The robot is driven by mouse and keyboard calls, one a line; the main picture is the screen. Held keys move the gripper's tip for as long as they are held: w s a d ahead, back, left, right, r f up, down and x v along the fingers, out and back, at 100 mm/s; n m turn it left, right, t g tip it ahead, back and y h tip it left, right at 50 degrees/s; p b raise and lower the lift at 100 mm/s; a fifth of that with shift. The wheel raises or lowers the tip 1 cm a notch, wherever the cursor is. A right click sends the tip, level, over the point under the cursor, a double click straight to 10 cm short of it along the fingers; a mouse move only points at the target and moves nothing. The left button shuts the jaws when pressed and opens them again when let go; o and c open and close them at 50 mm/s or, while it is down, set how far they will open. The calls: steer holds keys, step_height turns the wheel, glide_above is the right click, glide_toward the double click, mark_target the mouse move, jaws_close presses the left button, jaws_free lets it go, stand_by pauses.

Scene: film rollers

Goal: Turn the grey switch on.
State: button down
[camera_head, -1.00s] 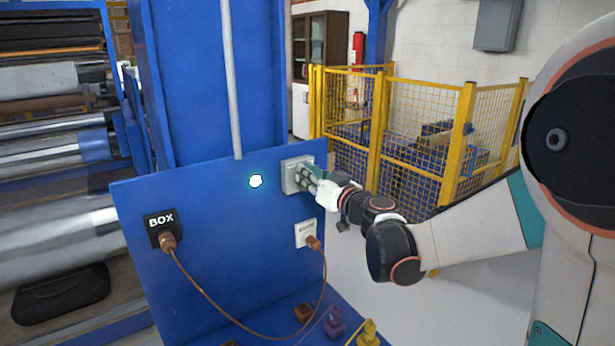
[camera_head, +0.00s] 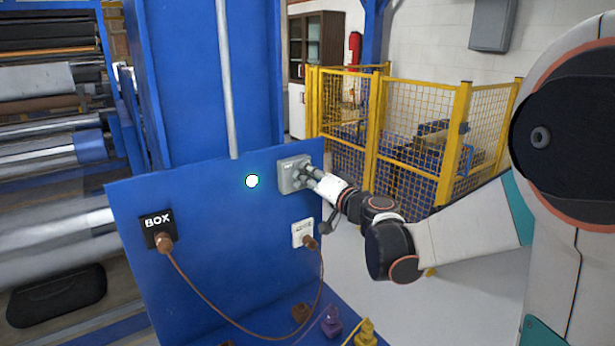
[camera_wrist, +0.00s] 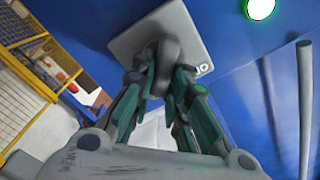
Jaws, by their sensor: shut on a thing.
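The grey switch (camera_head: 288,174) is a grey square plate with a knob, mounted near the top right of the blue panel. In the wrist view the plate (camera_wrist: 135,42) appears tilted, with a grey knob (camera_wrist: 168,62) standing out from it. Part of an "ON" label shows upside down beside the knob. My gripper (camera_head: 308,173) reaches the switch from the right. In the wrist view the teal fingers of my gripper (camera_wrist: 162,88) are shut on the knob, one on each side. The fingers hide part of the knob, and I cannot read its exact setting.
A round white light with a green rim (camera_head: 252,181) is left of the switch. A white socket (camera_head: 302,233) sits below it, joined by a brown cable to the black BOX socket (camera_head: 158,228). Coloured plugs (camera_head: 331,321) lie below. A yellow fence (camera_head: 410,135) stands behind.

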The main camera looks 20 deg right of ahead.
stand_by(0.4)
steer(key=c, duration=1.6)
jaws_free()
steer(key=shift+o, duration=0.2)
steer(key=shift+s, duration=0.1)
steer(key=v, duration=1.2)
steer(key=shift+r, duration=0.1)
